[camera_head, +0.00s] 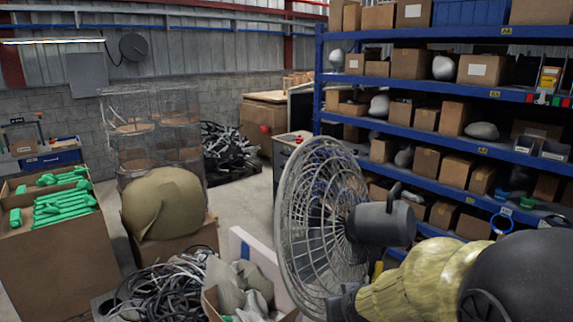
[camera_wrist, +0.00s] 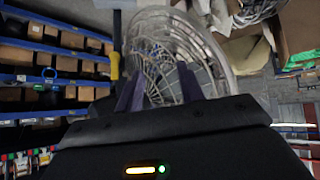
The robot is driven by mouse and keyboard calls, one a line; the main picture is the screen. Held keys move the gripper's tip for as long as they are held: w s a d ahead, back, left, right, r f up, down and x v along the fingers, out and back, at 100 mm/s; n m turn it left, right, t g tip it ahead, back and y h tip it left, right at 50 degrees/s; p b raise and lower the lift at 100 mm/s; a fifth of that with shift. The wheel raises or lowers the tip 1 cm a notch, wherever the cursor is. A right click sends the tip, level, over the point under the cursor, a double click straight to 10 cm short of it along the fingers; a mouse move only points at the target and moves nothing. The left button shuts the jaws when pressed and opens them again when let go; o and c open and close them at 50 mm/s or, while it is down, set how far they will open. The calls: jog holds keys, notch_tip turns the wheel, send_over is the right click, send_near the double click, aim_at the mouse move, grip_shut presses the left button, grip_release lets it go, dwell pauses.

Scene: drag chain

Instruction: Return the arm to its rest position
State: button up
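My gripper (camera_wrist: 156,82) shows in the wrist view with two dark fingers standing apart and nothing clearly held between them. In the head view its dark end (camera_head: 345,300) is low, right of centre, close to the fan's lower edge. A large grey fan with a round wire cage (camera_head: 318,225) stands beside it; I cannot tell whether they touch. The fan cage (camera_wrist: 165,45) also shows beyond and between the fingers in the wrist view. The motor housing (camera_head: 382,222) is dark grey.
Blue shelving (camera_head: 420,135) full of boxes stands at the right. A tangle of dark cables or chains (camera_head: 165,290) lies at the front left, near an open box (camera_head: 212,300). A carton (camera_head: 50,255) with green parts stands far left. Some bare floor (camera_head: 245,205) shows in the middle.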

jog(key=s+d+f+g, duration=0.1)
jog(key=s+f+g, duration=0.2)
jog(key=s, duration=0.4)
jog(key=s+d+f+m+g, duration=0.1)
jog(key=s+f+g, duration=0.2)
jog(key=s, duration=0.4)
dwell(0.4)
jog(key=shift+c, duration=0.2)
dwell(0.7)
